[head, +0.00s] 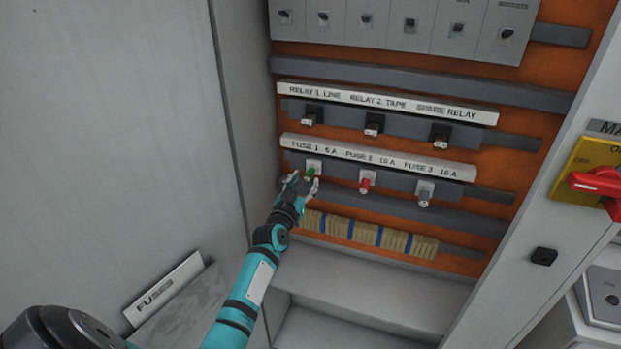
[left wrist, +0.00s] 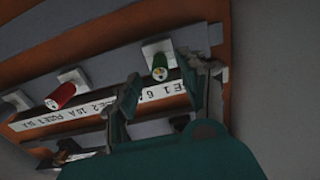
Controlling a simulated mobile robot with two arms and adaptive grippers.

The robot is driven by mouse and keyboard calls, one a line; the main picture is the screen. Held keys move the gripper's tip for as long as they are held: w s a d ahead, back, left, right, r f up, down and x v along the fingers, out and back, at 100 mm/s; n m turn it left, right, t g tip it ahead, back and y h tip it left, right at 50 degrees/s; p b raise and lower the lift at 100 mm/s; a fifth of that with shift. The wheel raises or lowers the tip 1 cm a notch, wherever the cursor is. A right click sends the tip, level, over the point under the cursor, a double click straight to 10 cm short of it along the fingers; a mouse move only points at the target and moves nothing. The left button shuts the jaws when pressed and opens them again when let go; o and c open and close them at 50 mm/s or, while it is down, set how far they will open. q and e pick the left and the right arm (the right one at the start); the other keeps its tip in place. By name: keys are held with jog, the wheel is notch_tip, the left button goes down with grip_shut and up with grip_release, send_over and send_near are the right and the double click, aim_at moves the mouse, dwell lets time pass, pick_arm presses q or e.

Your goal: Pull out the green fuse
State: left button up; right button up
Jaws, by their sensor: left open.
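The green fuse (head: 310,173) sits in its white holder under the label "FUSE 1 6 A" in the cabinet. It also shows in the left wrist view (left wrist: 160,73), end toward the camera. My left gripper (head: 300,184) is open, right at the green fuse in the head view. In the left wrist view its two fingers (left wrist: 165,82) stand apart, with the green fuse showing in the gap between their tips. I cannot tell whether either finger touches it. My right gripper is not in view.
A red fuse (head: 366,183) and a grey fuse (head: 424,194) sit to the right in the same row. Relays (head: 373,125) are above, and a terminal strip (head: 370,234) is below. The cabinet's left wall (head: 245,120) is close to my left arm. A red switch handle (head: 598,182) is at right.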

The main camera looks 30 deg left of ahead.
aim_at(307, 179)
pick_arm(q)
jog(key=shift+b+x, duration=1.1)
jog(key=shift+x, duration=1.35)
jog(key=shift+c, duration=0.2)
grip_shut()
jog(key=shift+s+p, duration=0.1)
jog(key=shift+p, duration=0.2)
